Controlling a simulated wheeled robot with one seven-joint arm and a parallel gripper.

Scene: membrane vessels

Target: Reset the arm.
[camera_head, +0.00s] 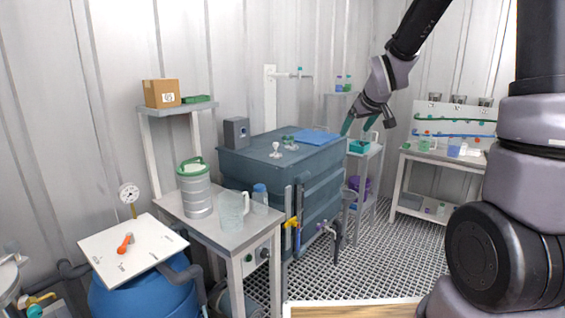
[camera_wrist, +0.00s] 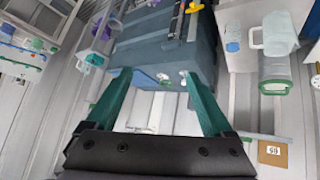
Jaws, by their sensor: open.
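My arm comes in from the upper right of the head view. My gripper (camera_head: 363,122) hangs in the air at the right end of the large blue-grey tank (camera_head: 315,185), in front of the back wall. In the wrist view my gripper (camera_wrist: 157,95) shows two green fingers spread wide apart, with nothing between them. The tank also shows in the wrist view (camera_wrist: 165,50), beyond the fingertips. The wrist picture appears upside down. I cannot tell from the head view how far the fingertips are from the tank's edge.
A metal table (camera_head: 208,215) holds a clear jug (camera_head: 232,210) and a green-lidded canister (camera_head: 196,190). A small stand with a teal container (camera_head: 359,146) is close to my gripper. A white workbench (camera_head: 440,155) stands at right. Grated floor (camera_head: 385,260) between them is clear.

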